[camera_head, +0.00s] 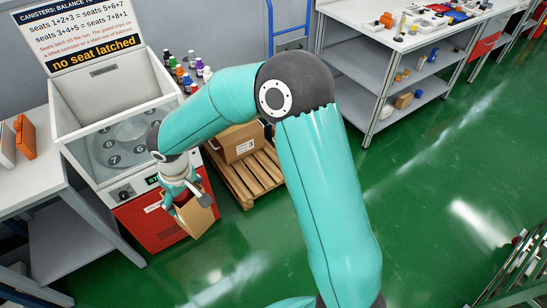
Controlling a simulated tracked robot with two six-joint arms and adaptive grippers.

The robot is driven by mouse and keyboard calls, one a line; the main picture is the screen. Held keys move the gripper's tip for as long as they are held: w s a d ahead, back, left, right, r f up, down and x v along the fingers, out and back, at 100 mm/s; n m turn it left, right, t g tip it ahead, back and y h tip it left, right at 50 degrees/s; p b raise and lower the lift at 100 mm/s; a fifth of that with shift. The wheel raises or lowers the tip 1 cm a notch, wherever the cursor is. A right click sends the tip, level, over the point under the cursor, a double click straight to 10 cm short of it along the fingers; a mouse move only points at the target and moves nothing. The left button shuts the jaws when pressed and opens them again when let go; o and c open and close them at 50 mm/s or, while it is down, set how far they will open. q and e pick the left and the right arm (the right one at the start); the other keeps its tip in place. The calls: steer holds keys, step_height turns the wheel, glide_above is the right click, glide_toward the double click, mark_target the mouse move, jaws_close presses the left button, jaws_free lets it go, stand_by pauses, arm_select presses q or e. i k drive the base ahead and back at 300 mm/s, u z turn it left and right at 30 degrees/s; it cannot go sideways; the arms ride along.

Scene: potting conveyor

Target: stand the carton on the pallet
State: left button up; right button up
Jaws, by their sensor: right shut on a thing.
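My right gripper (184,196) is shut on a small tan carton (197,220), which hangs tilted in front of the red front of the machine. My gripper's fingers cover the carton's upper part. The wooden pallet (262,170) lies on the floor just right of the machine, to the right of and behind the held carton, apart from it. My right arm hides part of the pallet. My left gripper is not in view.
A larger brown cardboard box (236,146) stands on the pallet's left part. The machine (82,132) with its raised lid and numbered seats stands at left, beside a grey table (32,188). A shelved workbench (378,62) stands at the back right. Green floor (440,190) is clear at right.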

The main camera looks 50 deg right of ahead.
mark_target(255, 179)
steer(key=z, duration=0.7)
steer(key=i, duration=0.95)
steer(key=u, duration=0.05)
steer(key=k, duration=0.85)
steer(key=z, duration=0.2)
steer(key=i, duration=0.9)
steer(key=u, duration=0.05)
